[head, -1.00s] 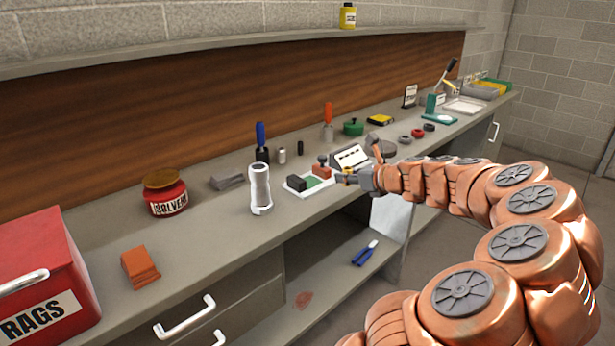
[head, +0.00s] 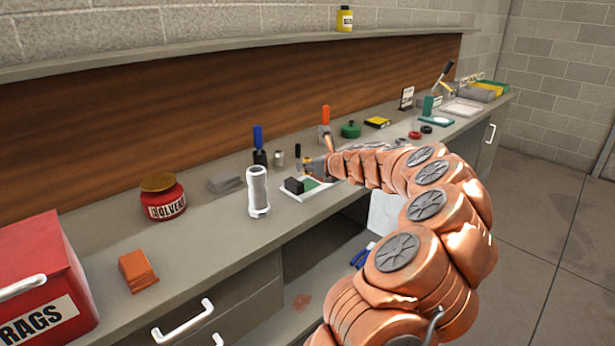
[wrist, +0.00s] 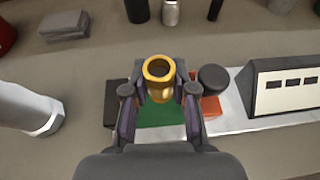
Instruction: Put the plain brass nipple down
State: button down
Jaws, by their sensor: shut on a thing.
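The plain brass nipple (wrist: 158,72) is a short yellow tube, upright between my fingers in the wrist view, its open end facing up. My gripper (wrist: 159,98) is shut on it. Behind it in the wrist view is a white tray (wrist: 232,131) with a green pad (wrist: 160,114), a dark block and a red block. In the head view my gripper (head: 318,165) is at the back of the tray (head: 301,194), largely covered by my arm. From these views I cannot tell whether the nipple touches anything below.
A silvery cylinder (head: 258,190) stands left of the tray. Behind it are a grey block (head: 225,184), a blue-handled tool (head: 259,145) and a small metal cylinder (head: 280,158). A display block (wrist: 285,85) stands to the right in the wrist view. Bare bench lies between the tray and the back items.

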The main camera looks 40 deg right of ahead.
aim_at(308, 174)
jog(key=shift+f, duration=1.7)
jog(key=shift+w+f, duration=0.1)
jog(key=shift+f, duration=0.05)
jog(key=c, duration=1.2)
grip_release()
jog(key=shift+s+r, duration=0.2)
jog(key=shift+v, duration=5.8)
jog(key=shift+a, duration=0.1)
